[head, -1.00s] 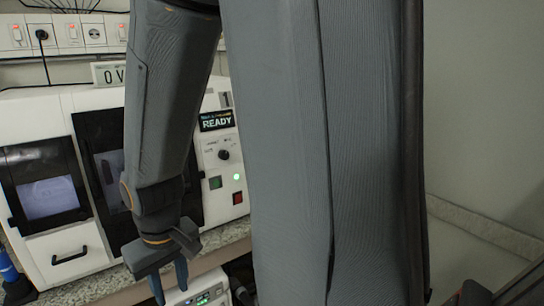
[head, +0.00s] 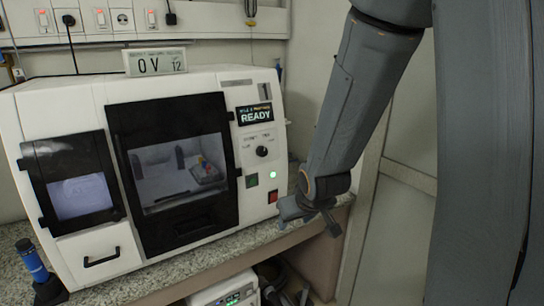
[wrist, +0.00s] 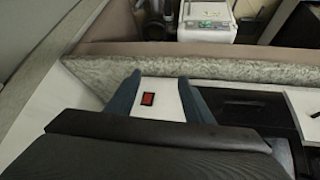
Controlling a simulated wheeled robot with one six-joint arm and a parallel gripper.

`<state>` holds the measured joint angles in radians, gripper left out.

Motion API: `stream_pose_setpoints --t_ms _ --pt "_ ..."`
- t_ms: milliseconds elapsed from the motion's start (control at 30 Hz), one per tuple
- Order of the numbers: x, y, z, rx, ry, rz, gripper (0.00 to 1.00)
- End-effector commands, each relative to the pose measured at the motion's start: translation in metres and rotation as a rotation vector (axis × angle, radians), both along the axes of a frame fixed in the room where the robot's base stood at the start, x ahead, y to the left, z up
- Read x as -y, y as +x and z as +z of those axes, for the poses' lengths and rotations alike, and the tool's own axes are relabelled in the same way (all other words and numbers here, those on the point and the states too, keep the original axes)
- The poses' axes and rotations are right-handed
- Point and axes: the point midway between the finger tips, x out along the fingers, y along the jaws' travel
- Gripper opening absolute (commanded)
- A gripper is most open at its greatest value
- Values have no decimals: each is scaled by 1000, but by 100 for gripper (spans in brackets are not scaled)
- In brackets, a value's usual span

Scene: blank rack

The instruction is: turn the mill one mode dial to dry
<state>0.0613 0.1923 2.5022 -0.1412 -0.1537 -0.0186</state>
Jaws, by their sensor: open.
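The mill (head: 88,116) is a white machine on a speckled counter, with a dark windowed door and a display reading READY (head: 255,113). Its mode dial (head: 262,152) is a small black knob below the display, with small labels around it that I cannot read surely. My gripper (head: 318,222) is to the right of the machine and lower than the dial, apart from it. In the wrist view my gripper (wrist: 163,98) has its two blue fingers spread, with nothing held between them. The dial is not visible in the wrist view.
A green button (head: 252,181), a lit green lamp (head: 273,175) and a red switch (head: 272,196) sit below the dial. The red switch also shows in the wrist view (wrist: 148,99). A blue bottle-like object (head: 31,262) stands at left. A white device (head: 226,291) is below the counter (head: 190,266).

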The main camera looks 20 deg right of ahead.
Motion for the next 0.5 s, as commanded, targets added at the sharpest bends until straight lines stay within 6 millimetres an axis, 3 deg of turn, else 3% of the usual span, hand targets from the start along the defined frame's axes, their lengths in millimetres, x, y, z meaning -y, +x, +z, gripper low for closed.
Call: stream_pose_setpoints --t_ms 100,200,333,500 --pt "6 53 10 212 -3 52 47" --pt "5 89 26 395 5 102 47" --pt "1 120 51 617 31 166 47" --pt "-5 136 80 838 72 223 47"
